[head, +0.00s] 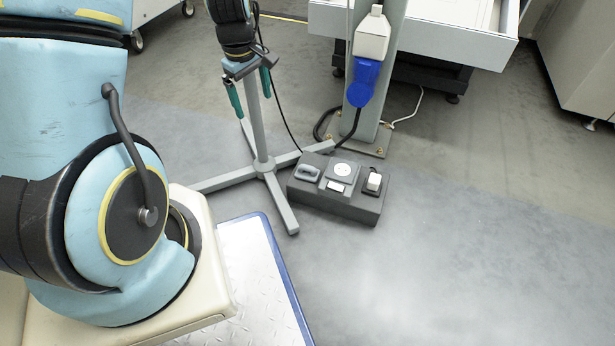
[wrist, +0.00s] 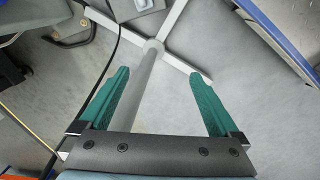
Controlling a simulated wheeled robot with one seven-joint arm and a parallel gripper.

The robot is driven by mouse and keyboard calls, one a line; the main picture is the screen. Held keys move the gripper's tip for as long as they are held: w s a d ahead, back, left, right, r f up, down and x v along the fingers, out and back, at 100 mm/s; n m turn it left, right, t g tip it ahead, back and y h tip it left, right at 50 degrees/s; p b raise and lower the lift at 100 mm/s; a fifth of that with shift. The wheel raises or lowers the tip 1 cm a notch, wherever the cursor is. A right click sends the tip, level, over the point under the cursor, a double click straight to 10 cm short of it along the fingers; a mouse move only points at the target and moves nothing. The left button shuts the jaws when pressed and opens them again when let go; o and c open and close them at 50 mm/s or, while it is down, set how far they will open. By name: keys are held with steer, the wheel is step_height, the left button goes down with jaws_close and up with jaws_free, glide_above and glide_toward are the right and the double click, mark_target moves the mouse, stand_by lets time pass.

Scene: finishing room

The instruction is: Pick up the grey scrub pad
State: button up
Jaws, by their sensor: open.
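A small grey item (head: 308,173), which may be the scrub pad, lies at the left end of a dark grey block (head: 348,207) on the floor. It is too small to tell for sure. My gripper (head: 252,106) is open and empty, high above the floor to the left of the block. In the wrist view its two teal fingers (wrist: 158,73) are spread apart. A corner of the block (wrist: 120,12) shows at the top edge there, with the grey item not clearly visible.
A grey stand pole (head: 259,130) with splayed feet lines up behind my fingers; I cannot tell how close. A post (head: 381,95) carries a blue plug (head: 364,82) and dark cable. Floor right is clear.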

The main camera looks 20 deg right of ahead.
mark_target(307, 166)
steer(key=s+d+f+n, duration=0.1)
steer(key=d+f, duration=0.3)
steer(key=f, duration=0.3)
steer(key=s+d+f+n+b, duration=0.1)
steer(key=s+d+f+n, duration=0.1)
steer(key=d+f, duration=0.2)
steer(key=s+d+f+n+b, duration=0.1)
steer(key=d+f, duration=0.3)
steer(key=f, duration=0.5)
steer(key=shift+s+f+g+y, duration=0.3)
steer(key=shift+s+g+y, duration=0.1)
steer(key=shift+s, duration=0.05)
step_height(307, 166, down, 6)
steer(key=b, duration=0.3)
steer(key=shift+w+r+b, duration=0.15)
steer(key=shift+r+b, duration=0.05)
steer(key=shift+b, duration=0.2)
steer(key=shift+r, duration=0.1)
jaws_close()
step_height(307, 166, up, 10)
steer(key=p, duration=0.5)
steer(key=c, duration=0.6)
jaws_free()
steer(key=shift+c, duration=0.2)
steer(key=c, duration=0.6)
